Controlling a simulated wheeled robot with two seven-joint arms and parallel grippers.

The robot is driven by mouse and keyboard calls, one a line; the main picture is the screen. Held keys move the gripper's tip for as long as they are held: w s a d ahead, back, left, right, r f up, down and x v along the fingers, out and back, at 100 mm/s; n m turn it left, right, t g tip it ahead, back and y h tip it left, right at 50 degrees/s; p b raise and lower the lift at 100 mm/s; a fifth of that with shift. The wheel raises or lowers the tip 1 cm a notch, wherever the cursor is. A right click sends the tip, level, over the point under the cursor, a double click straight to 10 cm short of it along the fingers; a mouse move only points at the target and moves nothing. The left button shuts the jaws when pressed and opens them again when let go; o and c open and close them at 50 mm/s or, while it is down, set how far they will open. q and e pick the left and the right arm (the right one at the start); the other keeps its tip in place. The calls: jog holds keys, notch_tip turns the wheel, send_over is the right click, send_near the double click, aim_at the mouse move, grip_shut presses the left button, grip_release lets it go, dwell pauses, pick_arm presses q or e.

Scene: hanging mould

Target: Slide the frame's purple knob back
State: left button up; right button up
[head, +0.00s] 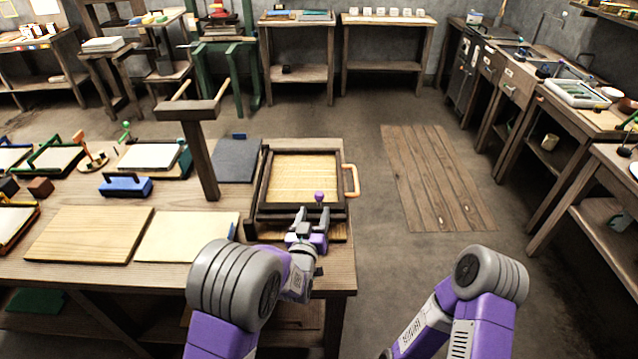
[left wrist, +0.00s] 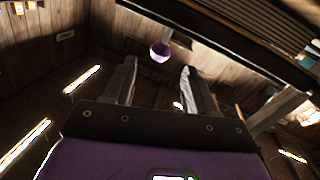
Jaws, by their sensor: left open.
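The frame (head: 348,184) is a dark wooden mould with a pale yellow screen, lying at the right end of the workbench. Its purple knob (head: 319,197) stands at the frame's near edge, right of the middle. My left gripper (head: 309,216) is just in front of the knob, with its fingers pointing at the frame. In the left wrist view the open fingers (left wrist: 158,85) are apart and empty, and the purple knob (left wrist: 160,51) shows beyond their tips, between them. The frame's dark edge (left wrist: 235,45) runs above. My right arm is at the lower right; its gripper is out of view.
An orange handle (head: 351,181) sticks out at the frame's right side. A wooden T-shaped post (head: 200,150) stands to its left, beside a dark grey board (head: 236,160). Pale boards (head: 90,234) lie further left.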

aim_at(318, 200)
pick_arm(q)
jog(key=shift+w+d, duration=0.1)
jog(key=shift+w, duration=0.8)
jog(key=shift+w+d, duration=0.1)
jog(key=shift+w, duration=0.25)
jog(key=shift+w+d+b, duration=0.2)
jog(key=shift+w, duration=0.65)
jog(key=shift+w+d+b, duration=0.15)
jog(key=shift+w, duration=0.7)
jog(key=shift+w+d+b, duration=0.2)
jog(key=shift+w, duration=0.65)
grip_shut()
